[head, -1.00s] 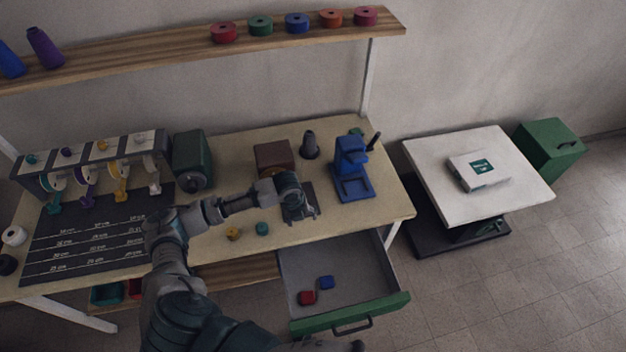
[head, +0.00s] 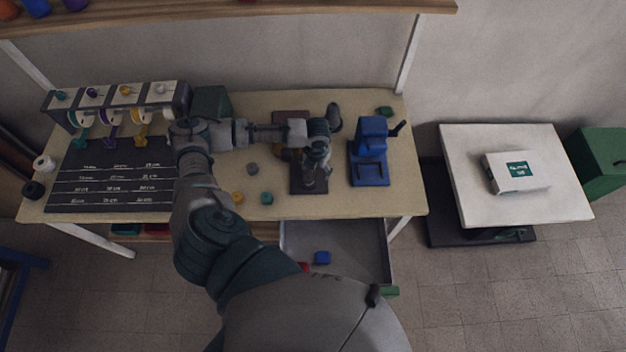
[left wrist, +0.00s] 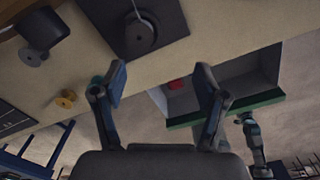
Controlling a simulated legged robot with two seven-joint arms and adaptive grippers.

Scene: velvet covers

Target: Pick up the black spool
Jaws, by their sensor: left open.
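A black spool (head: 34,190) lies at the left end of the workbench, in front of a white spool (head: 44,163). My left gripper (head: 312,180) is far to its right, above a dark square plate (head: 309,187). In the left wrist view the two fingers of the left gripper (left wrist: 163,82) are apart, with nothing between them. Beyond them a dark round piece (left wrist: 138,36) stands on the plate; I cannot tell whether it is a spool. A dark arm part with a teal patch, probably my right arm, shows at the lower right there.
Yellow (head: 238,197), teal (head: 267,198) and grey (head: 252,169) spools lie near the bench's middle. A blue press (head: 370,150) stands right of the plate. The open drawer (head: 345,240) juts out in front. A dispenser rack (head: 115,98) stands at the back left.

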